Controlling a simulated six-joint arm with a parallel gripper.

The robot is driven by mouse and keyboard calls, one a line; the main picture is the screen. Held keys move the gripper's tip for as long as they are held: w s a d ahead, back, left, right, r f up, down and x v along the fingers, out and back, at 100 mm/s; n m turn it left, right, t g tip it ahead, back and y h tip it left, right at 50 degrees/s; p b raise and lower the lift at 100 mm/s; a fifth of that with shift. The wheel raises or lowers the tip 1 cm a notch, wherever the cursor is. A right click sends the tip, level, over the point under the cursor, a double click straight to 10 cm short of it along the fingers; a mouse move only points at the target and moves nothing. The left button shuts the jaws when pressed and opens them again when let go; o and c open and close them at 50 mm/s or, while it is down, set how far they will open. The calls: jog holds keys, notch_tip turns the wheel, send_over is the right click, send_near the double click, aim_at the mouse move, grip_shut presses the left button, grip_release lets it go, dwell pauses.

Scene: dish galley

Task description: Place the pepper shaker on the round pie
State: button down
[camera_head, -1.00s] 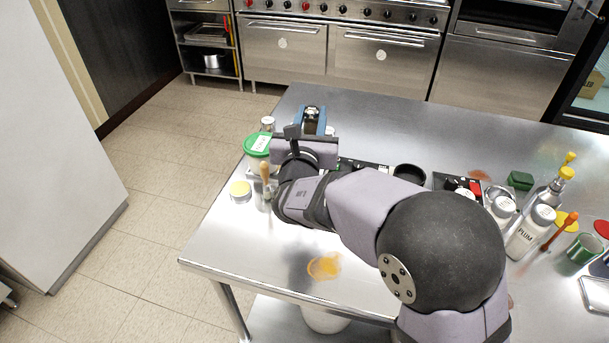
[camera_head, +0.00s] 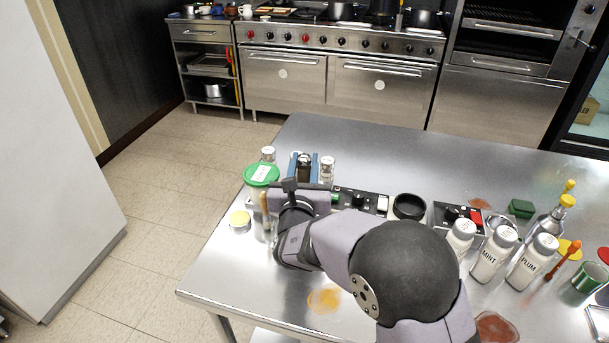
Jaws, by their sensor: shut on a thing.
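One clear shaker with a metal top (camera_head: 327,168) stands just right of the right finger. Another similar shaker (camera_head: 268,154) stands left, behind the green-lidded tub. I cannot make out a round pie; my arm covers part of the tabletop.
The green-lidded tub (camera_head: 262,174) and a yellow-lidded jar (camera_head: 240,221) stand left of my gripper. A black control panel (camera_head: 360,201) and a black ring-shaped holder (camera_head: 409,206) lie right of it. Labelled bottles (camera_head: 494,255) crowd the right. The table's far part (camera_head: 400,150) is bare.

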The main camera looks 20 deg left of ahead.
aim_at(304, 181)
jog(key=shift+f, duration=1.85)
jog(key=shift+f, duration=0.2)
jog(key=c, duration=1.4)
grip_release()
jog(key=shift+s+r, duration=0.15)
jog(key=shift+r, duration=0.05)
jog(key=s, duration=0.4)
jog(key=s+d+b, duration=0.1)
jog(key=s, duration=0.2)
jog(key=s+d+b, duration=0.1)
jog(key=s, duration=0.3)
jog(key=shift+s+d, duration=0.2)
jog(key=shift+s, duration=0.1)
